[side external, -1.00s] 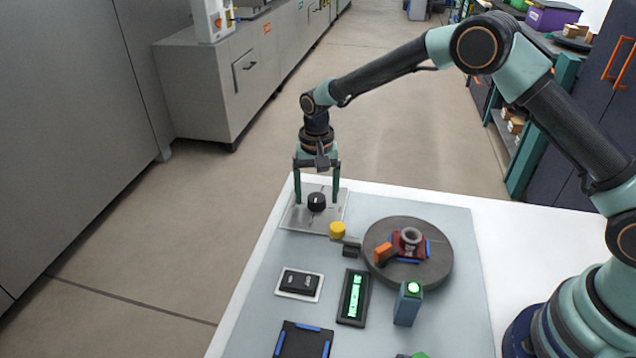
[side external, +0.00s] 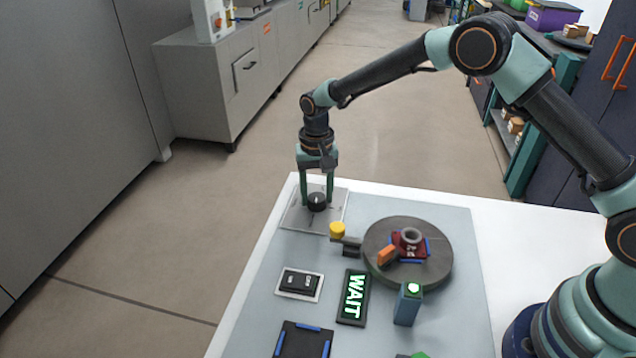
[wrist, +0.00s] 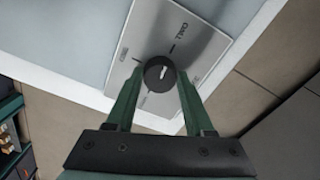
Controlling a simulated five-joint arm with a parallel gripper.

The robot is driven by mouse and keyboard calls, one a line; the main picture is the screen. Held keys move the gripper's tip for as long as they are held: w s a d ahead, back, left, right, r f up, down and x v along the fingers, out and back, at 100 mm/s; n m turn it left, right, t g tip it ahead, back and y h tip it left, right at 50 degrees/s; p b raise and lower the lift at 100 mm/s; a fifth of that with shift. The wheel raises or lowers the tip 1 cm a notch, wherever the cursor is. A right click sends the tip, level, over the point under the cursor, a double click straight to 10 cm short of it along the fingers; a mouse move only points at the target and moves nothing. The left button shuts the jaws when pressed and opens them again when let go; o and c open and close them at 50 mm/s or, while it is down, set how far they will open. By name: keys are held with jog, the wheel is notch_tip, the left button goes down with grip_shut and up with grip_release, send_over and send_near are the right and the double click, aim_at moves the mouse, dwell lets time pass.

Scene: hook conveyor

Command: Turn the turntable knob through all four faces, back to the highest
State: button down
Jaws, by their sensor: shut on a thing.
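The black round knob (side external: 316,202) sits on a silver plate (side external: 295,217) at the far left corner of the table. My gripper (side external: 316,203) is down around the knob with its green fingers shut on its sides. In the wrist view, the knob (wrist: 160,73) lies between the fingertips, with a white pointer mark; the plate (wrist: 200,40) bears printed labels, one reading TWO. The turntable (side external: 378,236) is a dark round disc carrying a dark red block (side external: 409,246) with a grey ring on top, an orange part and blue strips around it.
A lit display (side external: 353,297) reads WAIT. A yellow button-like piece (side external: 337,229) stands between plate and turntable. A black rocker switch (side external: 299,283), a post with a green light (side external: 408,304) and a dark tray (side external: 303,342) are nearer.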

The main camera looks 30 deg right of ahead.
aim_at(317, 197)
jog(key=n, duration=0.8)
jog(key=shift+n, duration=0.4)
jog(key=n, duration=0.4)
jog(key=shift+r+n, duration=0.1)
jog(key=shift+n, duration=1.7)
jog(key=shift+c, duration=1.4)
grip_release()
notch_tip(317, 197, up, 12)
